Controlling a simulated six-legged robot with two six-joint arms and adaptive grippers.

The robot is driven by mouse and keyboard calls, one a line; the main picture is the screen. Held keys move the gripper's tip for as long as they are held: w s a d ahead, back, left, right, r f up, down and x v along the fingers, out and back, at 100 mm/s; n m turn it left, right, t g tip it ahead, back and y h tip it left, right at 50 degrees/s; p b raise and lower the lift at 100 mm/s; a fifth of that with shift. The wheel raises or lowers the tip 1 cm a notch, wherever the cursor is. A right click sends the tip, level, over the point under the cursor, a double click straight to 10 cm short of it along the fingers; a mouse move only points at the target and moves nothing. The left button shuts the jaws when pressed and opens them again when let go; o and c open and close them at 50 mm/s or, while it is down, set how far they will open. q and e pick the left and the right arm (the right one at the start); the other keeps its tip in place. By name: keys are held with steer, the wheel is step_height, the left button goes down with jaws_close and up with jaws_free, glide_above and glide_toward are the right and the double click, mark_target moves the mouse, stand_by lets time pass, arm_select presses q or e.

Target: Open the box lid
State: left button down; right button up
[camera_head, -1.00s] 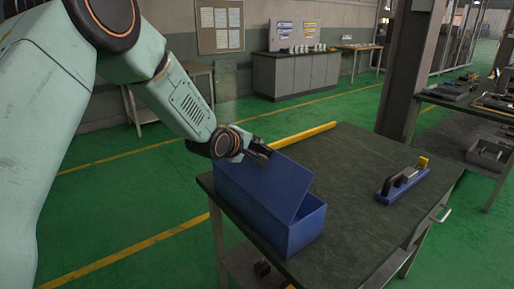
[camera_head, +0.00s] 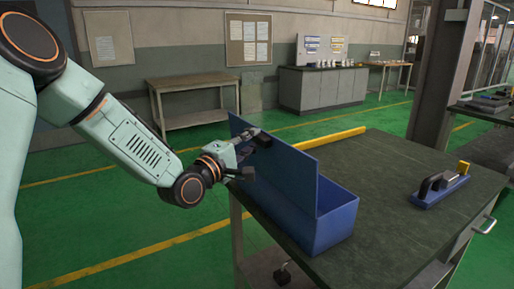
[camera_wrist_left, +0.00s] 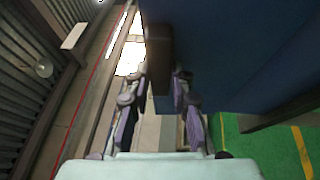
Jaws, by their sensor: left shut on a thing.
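The blue box (camera_head: 337,225) sits near the left edge of the dark table. My left gripper (camera_head: 260,141) is at the upper left part of the lid. In the left wrist view, my left gripper (camera_wrist_left: 165,84) is shut on a dark part at the lid's edge, and the lid (camera_wrist_left: 235,50) fills the right side. My right gripper is not in view.
A blue tool with a dark handle and yellow end (camera_head: 441,187) lies on the right of the table (camera_head: 390,160). A yellow bar (camera_head: 333,139) lies along the far edge. Open green floor is left of the table.

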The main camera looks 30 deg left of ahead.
arm_select(q)
steer(key=shift+s+a+f+t+b, duration=0.1)
steer(key=shift+s+a+t+b, duration=0.1)
steer(key=shift+a+t+b, duration=0.15)
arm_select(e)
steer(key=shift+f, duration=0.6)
arm_select(q)
steer(key=c, duration=1.2)
jaws_free()
steer(key=shift+o, duration=0.2)
steer(key=shift+d, duration=0.1)
